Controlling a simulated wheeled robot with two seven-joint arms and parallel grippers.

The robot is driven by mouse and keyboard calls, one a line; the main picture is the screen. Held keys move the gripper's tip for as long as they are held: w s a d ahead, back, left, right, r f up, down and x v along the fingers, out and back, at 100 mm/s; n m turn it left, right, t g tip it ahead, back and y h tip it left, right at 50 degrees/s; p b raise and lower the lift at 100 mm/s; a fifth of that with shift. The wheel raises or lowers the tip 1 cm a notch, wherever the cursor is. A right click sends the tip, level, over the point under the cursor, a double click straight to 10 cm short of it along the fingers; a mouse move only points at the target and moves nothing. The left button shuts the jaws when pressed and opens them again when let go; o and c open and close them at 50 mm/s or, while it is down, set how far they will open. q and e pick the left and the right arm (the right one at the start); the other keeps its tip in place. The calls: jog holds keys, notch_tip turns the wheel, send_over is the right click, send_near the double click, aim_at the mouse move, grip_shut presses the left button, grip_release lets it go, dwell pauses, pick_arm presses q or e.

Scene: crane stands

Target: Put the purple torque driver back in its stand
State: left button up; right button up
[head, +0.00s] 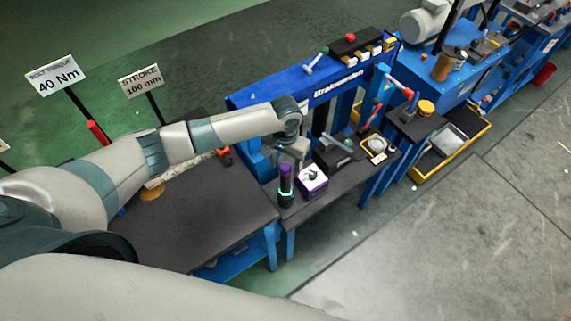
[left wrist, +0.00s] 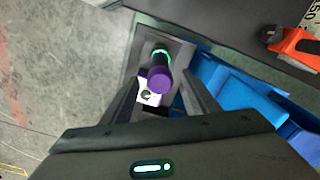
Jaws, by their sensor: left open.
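The purple torque driver (head: 286,184) stands upright on the dark bench top, black-bodied with a purple top. A glowing green ring circles its lower part; I cannot tell whether the dark base under the ring is a separate stand. In the left wrist view its purple end (left wrist: 160,80) points at the camera. A white and purple box (head: 312,181) with a dark mark on top is just right of it; it also shows in the left wrist view (left wrist: 149,98). My left gripper (left wrist: 164,95) is open and empty, its fingers either side of the driver's line, above it. My right gripper is out of view.
A larger dark table (head: 205,215) lies left of the bench. A blue machine frame (head: 325,80) rises behind. A yellow-rimmed tray (head: 375,146) and tools lie right of the box. An orange tool (left wrist: 295,43) shows in the left wrist view. Grey floor in front is clear.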

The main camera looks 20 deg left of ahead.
pick_arm(q)
jog(key=shift+r, duration=1)
jog(key=shift+r, duration=0.15)
jog(key=shift+r, duration=0.2)
notch_tip(320, 180, up, 17)
jog(key=b, duration=0.4)
jog(key=shift+f+b, duration=0.15)
jog(key=shift+b, duration=0.15)
